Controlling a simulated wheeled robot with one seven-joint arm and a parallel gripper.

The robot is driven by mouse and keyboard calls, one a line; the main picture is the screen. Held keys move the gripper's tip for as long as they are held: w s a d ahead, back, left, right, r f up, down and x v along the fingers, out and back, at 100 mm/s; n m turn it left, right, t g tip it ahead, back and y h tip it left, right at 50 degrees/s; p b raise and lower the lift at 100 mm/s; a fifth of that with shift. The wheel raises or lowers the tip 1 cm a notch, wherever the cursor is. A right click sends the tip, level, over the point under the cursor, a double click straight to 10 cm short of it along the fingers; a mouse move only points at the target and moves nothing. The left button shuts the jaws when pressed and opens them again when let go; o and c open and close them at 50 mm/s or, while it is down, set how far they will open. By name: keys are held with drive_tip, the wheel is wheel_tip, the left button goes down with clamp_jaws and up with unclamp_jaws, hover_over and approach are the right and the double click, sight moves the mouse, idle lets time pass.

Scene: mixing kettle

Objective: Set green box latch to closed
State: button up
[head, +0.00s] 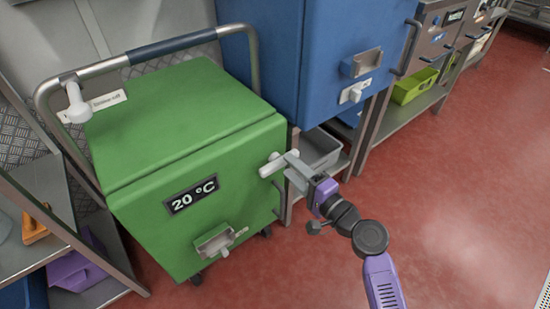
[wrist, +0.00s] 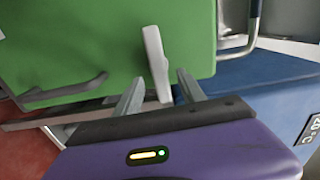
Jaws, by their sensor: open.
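The green box (head: 180,140) stands at the left in the head view, with a "20 °C" label on its front; its green face also shows in the wrist view (wrist: 90,45). A white latch lever (head: 271,168) sticks out at its right side near the top. In the wrist view the lever (wrist: 156,60) stands nearly upright, slightly tilted. My gripper (head: 288,166) is open at this lever, with one finger on each side of it in the wrist view (wrist: 158,82). Gaps show beside the lever; contact cannot be told.
Another white lever (head: 75,105) sits at the box's left. A metal bracket (head: 213,241) with a white piece is low on its front. A blue box (head: 325,55) stands close behind, above a grey bin (head: 320,150). The red floor (head: 470,190) at right is clear.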

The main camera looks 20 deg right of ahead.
drive_tip(key=shift+v, duration=2.55)
drive_tip(key=s+d+n+h, duration=0.5)
drive_tip(key=s+h, duration=0.3)
drive_tip(key=s, duration=0.4)
drive_tip(key=s+a+r+n+g+y, duration=0.1)
drive_tip(key=s+a+n, duration=0.35)
drive_tip(key=s, duration=0.75)
drive_tip(key=s+a+r+n+g+y, duration=0.1)
drive_tip(key=s+a+r+n, duration=0.3)
drive_tip(key=s, duration=0.7)
wheel_tip(320, 180, up, 26)
drive_tip(key=p, duration=2.8)
drive_tip(key=shift+s+d+r+p, duration=0.2)
drive_tip(key=shift+s+d+p, duration=0.2)
drive_tip(key=shift+s+d, duration=0.1)
